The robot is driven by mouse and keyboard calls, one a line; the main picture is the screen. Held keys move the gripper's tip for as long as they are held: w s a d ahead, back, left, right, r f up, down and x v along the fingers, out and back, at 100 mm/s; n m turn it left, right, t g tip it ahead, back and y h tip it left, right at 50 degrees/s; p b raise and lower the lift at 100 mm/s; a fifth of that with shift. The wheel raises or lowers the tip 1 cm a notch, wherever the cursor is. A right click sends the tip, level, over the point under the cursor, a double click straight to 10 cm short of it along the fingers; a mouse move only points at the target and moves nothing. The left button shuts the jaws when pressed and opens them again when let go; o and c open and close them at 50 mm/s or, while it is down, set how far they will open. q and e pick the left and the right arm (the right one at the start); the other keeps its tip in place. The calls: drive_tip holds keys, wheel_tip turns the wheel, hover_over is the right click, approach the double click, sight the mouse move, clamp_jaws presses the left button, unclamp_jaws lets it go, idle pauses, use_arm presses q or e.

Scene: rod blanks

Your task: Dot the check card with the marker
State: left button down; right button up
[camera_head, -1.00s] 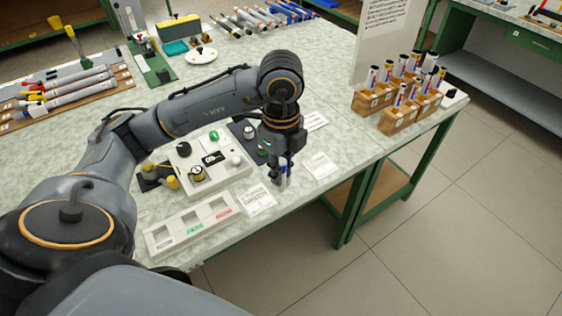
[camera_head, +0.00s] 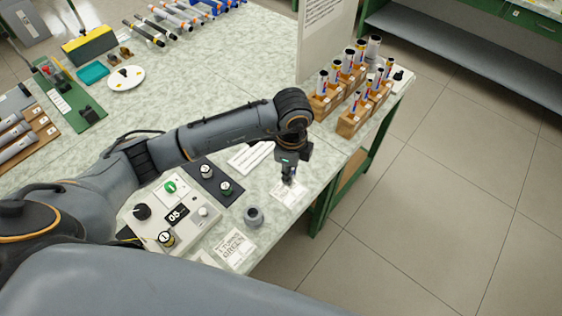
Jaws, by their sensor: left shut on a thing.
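My left gripper (camera_head: 289,174) points down just above a small white card (camera_head: 286,194) with faint print near the table's front edge. It is shut on a slim thing, which looks like the marker; its jaws mostly hide it, and I cannot tell whether a tip touches the card. I cannot make out a dot on the card. My right gripper is not in view.
A control box (camera_head: 146,220) with knobs and a display stands left of a dark mat (camera_head: 208,170) bearing small round items. A grey ring-shaped holder (camera_head: 254,216) stands nearby.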

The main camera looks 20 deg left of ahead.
sight(289, 187)
use_arm(q)
drive_tip(key=shift+s+d+f+b, duration=0.1)
drive_tip(key=shift+f+b, duration=0.4)
drive_tip(key=shift+f, duration=0.15)
drive_tip(key=shift+s+d+f+b, duration=0.1)
drive_tip(key=shift+f+b, duration=0.35)
drive_tip(key=shift+f, duration=0.15)
wheel_tip(289, 187, down, 4)
drive_tip(key=b, duration=0.2)
drive_tip(key=shift+w+a+r+b, duration=0.15)
drive_tip(key=shift+r+b, duration=0.1)
drive_tip(key=shift+b, duration=0.15)
drive_tip(key=shift+f, duration=0.2)
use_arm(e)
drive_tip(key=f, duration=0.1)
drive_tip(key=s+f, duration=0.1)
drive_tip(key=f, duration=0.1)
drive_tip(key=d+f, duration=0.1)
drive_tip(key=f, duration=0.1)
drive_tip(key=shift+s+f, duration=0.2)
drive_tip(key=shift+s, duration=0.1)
use_arm(q)
drive_tip(key=shift+f, duration=0.15)
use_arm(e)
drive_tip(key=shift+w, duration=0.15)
